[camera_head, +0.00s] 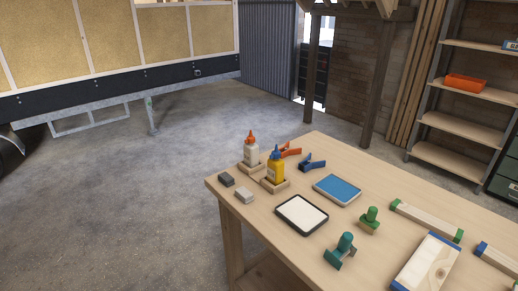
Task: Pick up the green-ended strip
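The green-ended strip (427,219) is a pale wooden bar with a green block at each end. It lies on the wooden workbench (258,205), toward the right, behind a blue-ended board (428,262). Its whole length shows, and nothing covers it. Neither my left nor my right gripper shows in the head view.
A blue tray (337,189), a white tray (301,214), two glue bottles, small blocks and orange and blue clamps sit farther left. Another blue-ended strip (498,259) lies at right. Open concrete floor (110,215) is left.

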